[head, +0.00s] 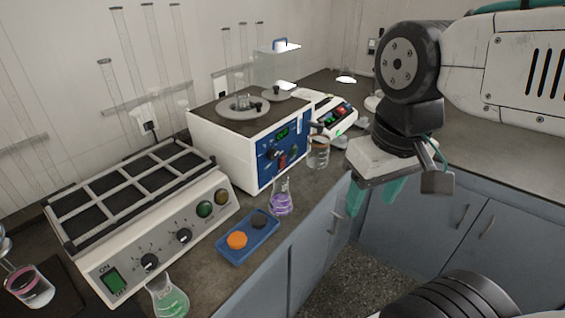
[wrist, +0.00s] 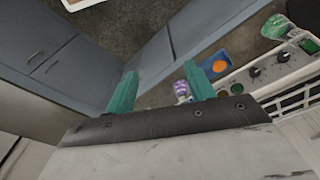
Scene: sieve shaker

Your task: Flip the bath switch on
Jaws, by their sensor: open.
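The water bath (head: 225,147) is a white box with round lids on top and a blue front panel (head: 290,150) in the middle of the counter. The panel carries a lit green display, a dark knob and a small red switch (head: 282,160). The switch is too small to read its position. My gripper (head: 373,194) is to the right of the bath, in front of the counter and apart from it, with teal fingers pointing down. It is open and empty. In the wrist view, the gripper's (wrist: 160,72) fingers stand apart; I cannot make out the bath panel there.
A white shaker (head: 150,220) with knobs and a green switch stands left. A blue tray (head: 232,252), a purple flask (head: 281,198) and a green flask (head: 168,297) are near the counter's front edge. A beaker (head: 319,152) stands right of the bath. The floor (head: 350,275) before the cabinets is clear.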

